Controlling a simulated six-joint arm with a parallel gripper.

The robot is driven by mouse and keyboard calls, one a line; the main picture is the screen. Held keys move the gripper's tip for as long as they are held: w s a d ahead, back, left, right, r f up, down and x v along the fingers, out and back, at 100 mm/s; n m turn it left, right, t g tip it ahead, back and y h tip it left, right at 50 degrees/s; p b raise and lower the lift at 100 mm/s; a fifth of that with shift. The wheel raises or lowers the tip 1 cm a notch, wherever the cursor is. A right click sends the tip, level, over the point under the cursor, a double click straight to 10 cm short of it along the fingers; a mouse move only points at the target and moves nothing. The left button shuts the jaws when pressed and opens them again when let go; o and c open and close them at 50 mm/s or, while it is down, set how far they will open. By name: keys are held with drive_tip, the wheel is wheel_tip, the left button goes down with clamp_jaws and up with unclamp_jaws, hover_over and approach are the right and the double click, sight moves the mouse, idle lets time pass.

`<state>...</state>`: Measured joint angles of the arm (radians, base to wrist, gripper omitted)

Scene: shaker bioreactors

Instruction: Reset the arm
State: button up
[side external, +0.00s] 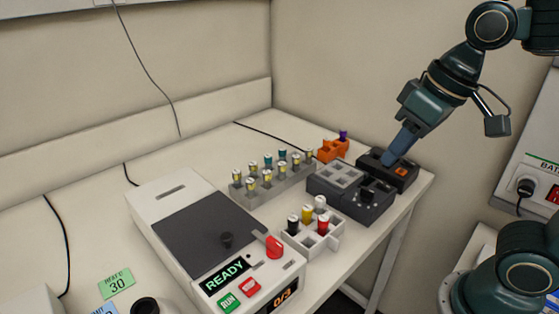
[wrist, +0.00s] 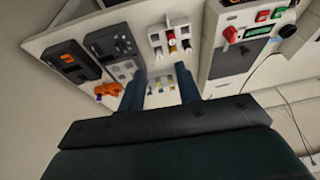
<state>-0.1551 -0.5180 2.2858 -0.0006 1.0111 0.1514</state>
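My gripper (side external: 400,144) points down and to the left over the back right end of the bench in the side view. It overlaps the small black device with an orange display (side external: 402,172) there; the wrist view places the bench some way beyond the fingertips. In the wrist view my gripper (wrist: 162,88) has its two fingers wide apart. Nothing is held between them. The rack of several small vials (side external: 272,186) shows beyond the gap and is partly covered by the fingers.
The white machine (side external: 160,203) with a dark lid, red lever and READY display fills the front left. A white tray (side external: 333,243) of vials, a dark grey block (side external: 372,214) and an orange holder (side external: 328,152) stand on the bench. Dark cables run along the wall.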

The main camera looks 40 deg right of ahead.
drive_tip(key=s+d+f+t, duration=0.1)
drive_tip(key=s+d+f, duration=0.2)
drive_tip(key=s, duration=0.1)
drive_tip(key=shift+s+d+h, duration=0.25)
drive_tip(key=shift+h, duration=0.05)
idle(1.0)
